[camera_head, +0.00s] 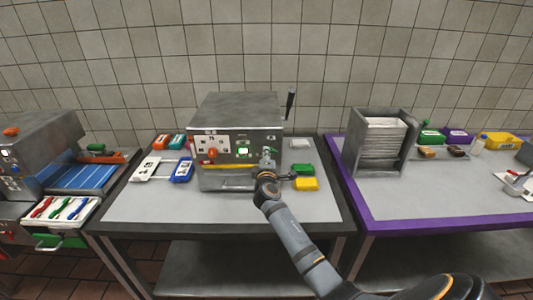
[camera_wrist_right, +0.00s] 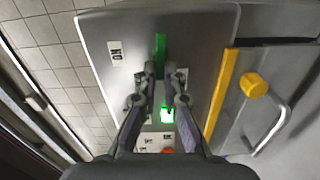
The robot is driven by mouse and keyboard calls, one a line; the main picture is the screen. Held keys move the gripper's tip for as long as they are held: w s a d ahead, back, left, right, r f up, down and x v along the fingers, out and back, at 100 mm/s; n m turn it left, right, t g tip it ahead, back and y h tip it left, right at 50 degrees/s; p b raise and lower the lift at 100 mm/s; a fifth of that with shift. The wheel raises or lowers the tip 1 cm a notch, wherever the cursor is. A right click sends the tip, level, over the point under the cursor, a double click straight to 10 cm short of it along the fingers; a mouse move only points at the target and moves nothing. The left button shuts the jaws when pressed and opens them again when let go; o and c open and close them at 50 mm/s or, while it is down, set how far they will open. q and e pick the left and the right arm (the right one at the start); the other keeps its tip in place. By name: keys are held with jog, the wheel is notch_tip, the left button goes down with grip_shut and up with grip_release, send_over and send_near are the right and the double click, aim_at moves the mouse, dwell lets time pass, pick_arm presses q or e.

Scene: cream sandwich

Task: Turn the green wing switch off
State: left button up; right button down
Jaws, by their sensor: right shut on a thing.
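A grey box-shaped machine (camera_head: 238,110) stands on the middle table. My right gripper (camera_head: 268,157) is at the right part of its front panel, with the arm coming up from the lower right. In the right wrist view the green wing switch (camera_wrist_right: 160,46) shows as an upright green bar between the fingertips of my right gripper (camera_wrist_right: 160,72). The fingers are shut on it; their exact contact is partly hidden. An ON label (camera_wrist_right: 115,50) sits beside the switch. A green lamp (camera_wrist_right: 167,115) is lit on the panel, also in the head view (camera_head: 243,151). My left gripper is not in view.
An orange knob (camera_head: 212,153) sits on the panel's left. A dark lever (camera_head: 290,104) rises at the machine's right. A grey rack (camera_head: 360,140) stands on the purple-edged table.

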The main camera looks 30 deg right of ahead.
jog(key=shift+f+n, duration=0.15)
jog(key=shift+n, duration=0.45)
jog(key=c, duration=1.5)
grip_release()
jog(key=shift+o, duration=0.2)
jog(key=v, duration=1.2)
jog(key=shift+a, duration=0.1)
